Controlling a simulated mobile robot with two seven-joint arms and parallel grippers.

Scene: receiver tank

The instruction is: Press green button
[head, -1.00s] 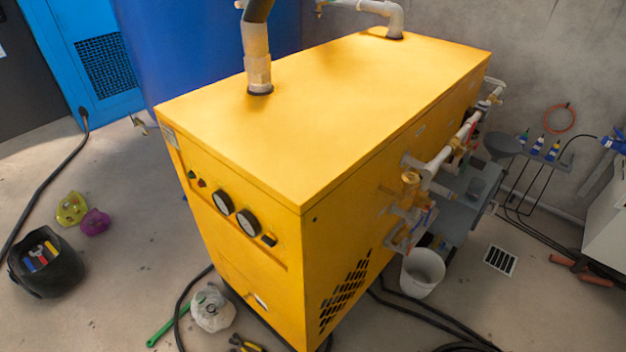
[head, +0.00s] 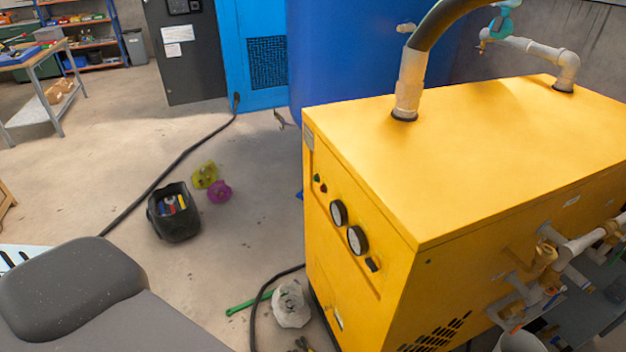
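A yellow machine cabinet (head: 480,150) stands at the right in the head view. On its front panel, near the upper left corner, is a small green button (head: 316,178). A small red button (head: 323,188) sits just below and to the right of it. Two round gauges (head: 338,213) and a black switch (head: 372,265) follow lower on the same panel. Neither of my grippers shows in the view.
A black tool bucket (head: 174,212), a yellow-green object (head: 204,175) and a purple one (head: 219,191) lie on the floor left of the cabinet. A black hose (head: 170,165) crosses the floor. A white jug (head: 291,305) and green tool (head: 247,304) lie by the cabinet's front.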

